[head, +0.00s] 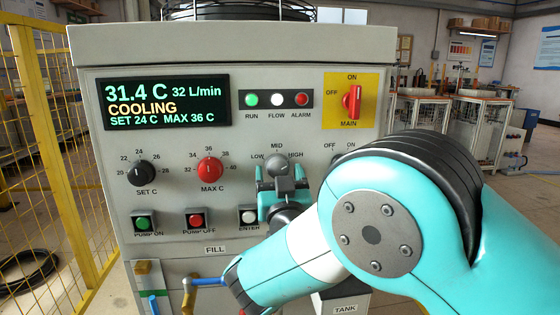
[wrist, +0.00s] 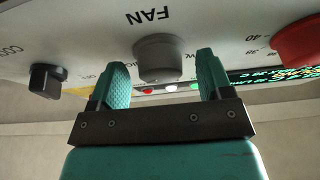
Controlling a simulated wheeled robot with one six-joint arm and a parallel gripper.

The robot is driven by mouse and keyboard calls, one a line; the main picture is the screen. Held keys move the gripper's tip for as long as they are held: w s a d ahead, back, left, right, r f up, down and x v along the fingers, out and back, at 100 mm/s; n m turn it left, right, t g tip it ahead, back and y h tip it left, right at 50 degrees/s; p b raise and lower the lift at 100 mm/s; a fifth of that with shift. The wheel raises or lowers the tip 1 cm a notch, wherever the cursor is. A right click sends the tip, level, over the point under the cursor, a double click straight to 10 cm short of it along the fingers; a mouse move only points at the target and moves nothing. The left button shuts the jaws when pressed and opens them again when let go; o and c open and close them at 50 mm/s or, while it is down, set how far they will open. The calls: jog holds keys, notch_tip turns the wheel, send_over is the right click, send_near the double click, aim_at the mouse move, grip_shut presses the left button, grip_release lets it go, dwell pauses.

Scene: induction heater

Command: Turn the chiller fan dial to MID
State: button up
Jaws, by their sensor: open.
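The chiller fan dial (head: 278,163) is a round grey knob on the panel, with LOW at its left, MID above and HIGH at its right. I cannot make out which mark it points to. My gripper (head: 278,179) is open just in front of the dial, its fingers at the dial's lower left and lower right. In the wrist view, which is upside down, the fan dial (wrist: 160,58) sits under the word FAN, between the two teal fingers of the gripper (wrist: 161,72). Gaps show on both sides there; I see no contact.
Red MAX C dial (head: 209,169) and black SET C dial (head: 141,173) are to the left. A black knob (wrist: 45,80) is beside the fan dial. The red MAIN switch (head: 352,101) is upper right. Buttons, including ENTER (head: 249,216), and a blue-handled valve (head: 208,282) are below.

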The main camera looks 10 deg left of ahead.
jog(key=shift+w, duration=0.1)
jog(key=c, duration=0.9)
